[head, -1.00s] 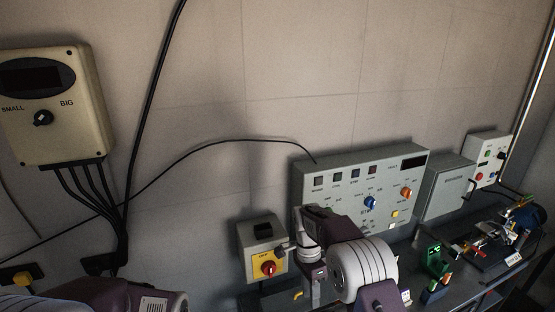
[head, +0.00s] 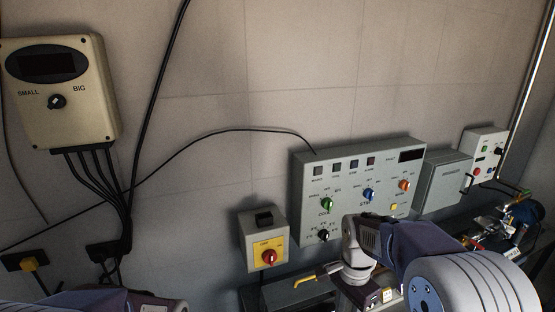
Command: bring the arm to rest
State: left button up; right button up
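Links of my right arm cover the lower right of the head view, in front of the bench and the lower edge of the grey control panel (head: 340,182). Part of my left arm shows along the bottom left edge. Neither gripper's fingers can be made out. The panel carries a green knob (head: 326,203), a blue knob (head: 368,194), an orange knob (head: 404,185) and a black knob (head: 322,235). A grey switch box with a red knob on a yellow plate (head: 268,256) is mounted left of the panel, apart from my arm.
A beige box (head: 62,125) with a dial marked SMALL and BIG hangs on the left wall, cables below. A grey box (head: 443,182) and a small button box (head: 484,155) are right of the panel. A yellow lever (head: 304,280) shows beside my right arm.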

jog(key=s+d+f+n+t, duration=0.1)
jog(key=s+f+n+t, duration=0.1)
jog(key=s+f+n, duration=0.5)
jog(key=s+n, duration=0.2)
jog(key=n, duration=0.2)
jog(key=shift+s+d+f+n, duration=0.15)
jog(key=shift+s+f+n, duration=0.1)
jog(key=shift+f+n, duration=0.15)
jog(key=shift+s, duration=0.15)
